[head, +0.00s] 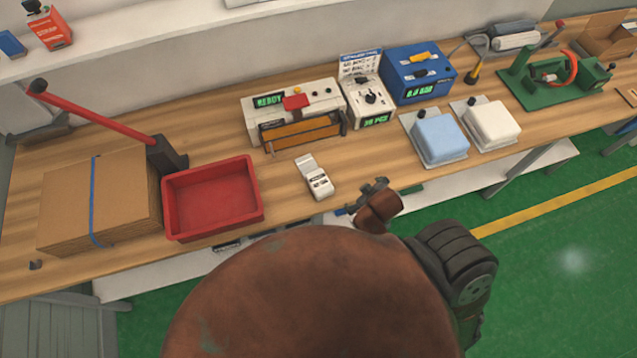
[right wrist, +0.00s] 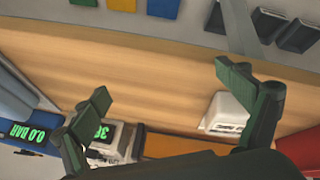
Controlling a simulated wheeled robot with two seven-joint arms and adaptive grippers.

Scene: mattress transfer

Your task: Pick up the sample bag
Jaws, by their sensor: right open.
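No thing in view is plainly marked as the sample bag. A small white item (head: 315,177) with dark marks lies on the bench between the red tray and my right arm. In the right wrist view a white item (right wrist: 224,114) shows beside and partly behind the right-hand finger, apparently the same one; I cannot tell whether it is the bag. My right gripper (head: 378,196) is near the bench's front edge, right of the white item, partly hidden by my own arm. In the right wrist view the gripper (right wrist: 165,82) has its fingers wide apart with nothing between them. My left gripper is out of view.
A red tray (head: 212,199) and a cardboard box (head: 125,200) stand on the left. Behind are a sealer-like machine (head: 293,108), a counter (head: 367,95) and a blue box (head: 418,78). Blue (head: 440,138) and white (head: 492,124) pads lie right. Bare wood surrounds the white item.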

